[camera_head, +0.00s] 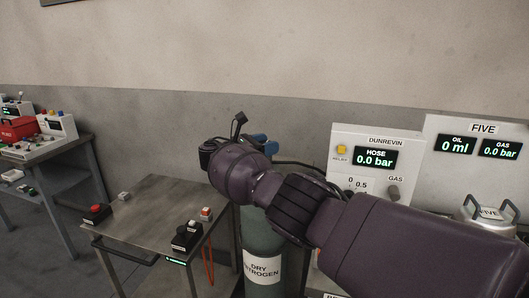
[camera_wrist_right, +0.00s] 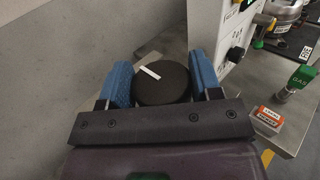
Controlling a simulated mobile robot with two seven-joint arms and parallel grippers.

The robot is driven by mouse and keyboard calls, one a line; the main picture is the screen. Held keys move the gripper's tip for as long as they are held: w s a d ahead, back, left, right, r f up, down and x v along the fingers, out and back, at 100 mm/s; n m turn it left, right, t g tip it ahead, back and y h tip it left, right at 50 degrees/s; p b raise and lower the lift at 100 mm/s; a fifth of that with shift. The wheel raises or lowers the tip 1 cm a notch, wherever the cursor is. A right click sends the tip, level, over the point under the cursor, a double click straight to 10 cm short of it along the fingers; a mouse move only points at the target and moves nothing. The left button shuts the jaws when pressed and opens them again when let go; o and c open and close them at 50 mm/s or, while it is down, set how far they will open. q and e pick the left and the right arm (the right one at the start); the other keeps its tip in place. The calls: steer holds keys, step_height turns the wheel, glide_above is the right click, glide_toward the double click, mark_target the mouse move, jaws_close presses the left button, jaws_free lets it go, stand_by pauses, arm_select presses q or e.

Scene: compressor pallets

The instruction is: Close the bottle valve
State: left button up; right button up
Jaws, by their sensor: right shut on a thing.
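The bottle (camera_head: 262,246) is a green cylinder with a "DRY NITROGEN" label, standing right of the metal cart in the head view. Its valve is a round black knob (camera_wrist_right: 162,84) with a white mark, seen from above in the right wrist view. My right gripper (camera_wrist_right: 161,82) has its blue fingers on both sides of the knob and is shut on it. In the head view my right gripper (camera_head: 262,142) is over the bottle's top, and my wrist hides the valve. My left gripper is not in view.
A metal cart (camera_head: 158,212) with small button boxes stands left of the bottle. A panel (camera_head: 376,150) reading "HOSE 0.0 bar" and a "FIVE" unit (camera_head: 484,147) stand at right. A green GAS fitting (camera_wrist_right: 301,77) shows in the wrist view.

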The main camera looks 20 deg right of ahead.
steer(key=shift+f+g, duration=0.15)
steer(key=shift+g, duration=0.15)
steer(key=shift+m+b, duration=0.3)
steer(key=shift+b, duration=0.05)
steer(key=shift+r, duration=0.2)
steer(key=o, duration=0.9)
steer(key=shift+d, duration=0.1)
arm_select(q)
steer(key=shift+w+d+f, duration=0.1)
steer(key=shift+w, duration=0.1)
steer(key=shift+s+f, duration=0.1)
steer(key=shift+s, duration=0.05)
